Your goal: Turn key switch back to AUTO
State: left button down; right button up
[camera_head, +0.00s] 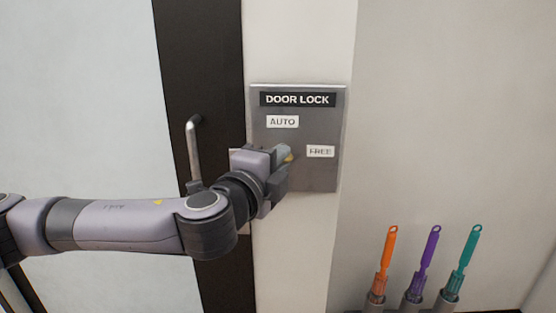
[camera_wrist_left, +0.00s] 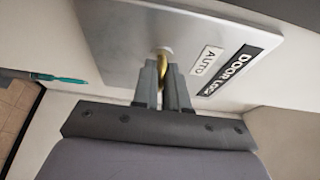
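The grey DOOR LOCK plate (camera_head: 320,179) is fixed to the wall right of the dark door frame. It carries an AUTO label (camera_head: 283,122) near the top and a FREE label (camera_head: 320,151) to the right. My left gripper (camera_head: 286,154) reaches in from the left and covers the switch area. In the left wrist view the gold key (camera_wrist_left: 162,66) stands in the plate between the two fingertips (camera_wrist_left: 164,74), which appear closed around it. My right gripper is out of view.
A metal door handle (camera_head: 194,150) stands close to my left wrist on the dark door frame (camera_head: 200,60). Orange (camera_head: 390,245), purple (camera_head: 430,247) and teal (camera_head: 469,247) handled tools stand in holders at lower right. The wall right of the plate is clear.

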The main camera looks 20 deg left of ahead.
pick_arm(q)
jog(key=shift+f, duration=0.1)
